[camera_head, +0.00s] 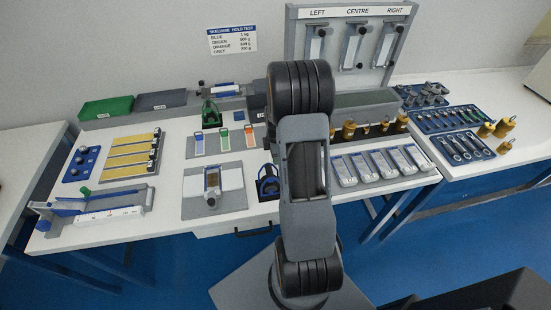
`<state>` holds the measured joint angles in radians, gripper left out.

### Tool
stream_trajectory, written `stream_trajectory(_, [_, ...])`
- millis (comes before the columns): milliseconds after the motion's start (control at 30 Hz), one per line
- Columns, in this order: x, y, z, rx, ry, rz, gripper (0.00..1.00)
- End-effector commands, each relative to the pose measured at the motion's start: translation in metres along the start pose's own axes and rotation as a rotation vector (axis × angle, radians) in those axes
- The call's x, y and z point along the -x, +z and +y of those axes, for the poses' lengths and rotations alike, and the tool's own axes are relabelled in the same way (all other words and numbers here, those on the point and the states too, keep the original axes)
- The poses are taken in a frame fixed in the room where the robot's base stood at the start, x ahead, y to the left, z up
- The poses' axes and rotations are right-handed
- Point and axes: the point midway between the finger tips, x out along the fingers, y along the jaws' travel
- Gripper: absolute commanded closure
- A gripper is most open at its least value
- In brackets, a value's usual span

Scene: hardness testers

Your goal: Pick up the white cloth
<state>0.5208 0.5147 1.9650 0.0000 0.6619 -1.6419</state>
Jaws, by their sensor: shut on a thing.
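I cannot make out a white cloth for certain. A grey board (212,204) near the table's front edge carries two flat white pieces, one on the left (195,186) and one on the right (231,179), with a brown piece between them; I cannot tell whether either is cloth. My arm stands upright across the middle of the view and hides part of the table. My gripper is hidden behind it, so neither its jaws nor anything in them shows.
A green tray (106,107) and a grey tray (161,100) lie at the back left. A blue-and-grey tester (92,207) stands front left. Several grey-white devices (379,166) line the front right. A panel marked LEFT, CENTRE, RIGHT (335,72) stands behind. Brass weights (505,126) stand far right.

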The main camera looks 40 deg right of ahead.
Motion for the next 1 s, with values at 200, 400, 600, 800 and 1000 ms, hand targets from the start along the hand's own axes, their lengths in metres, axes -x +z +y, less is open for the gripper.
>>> stream_trajectory(200, [0.000,0.000,0.000,0.000,0.000,0.000,0.79])
stream_trajectory(400, [0.003,0.000,0.000,0.000,0.001,0.000,0.79])
stream_trajectory(600, [0.021,0.000,0.001,0.000,0.004,0.000,0.79])
stream_trajectory(800, [0.056,0.011,-0.018,-0.005,0.006,-0.001,0.79])
stream_trajectory(1000, [0.096,0.028,-0.051,-0.005,0.005,-0.001,0.79])
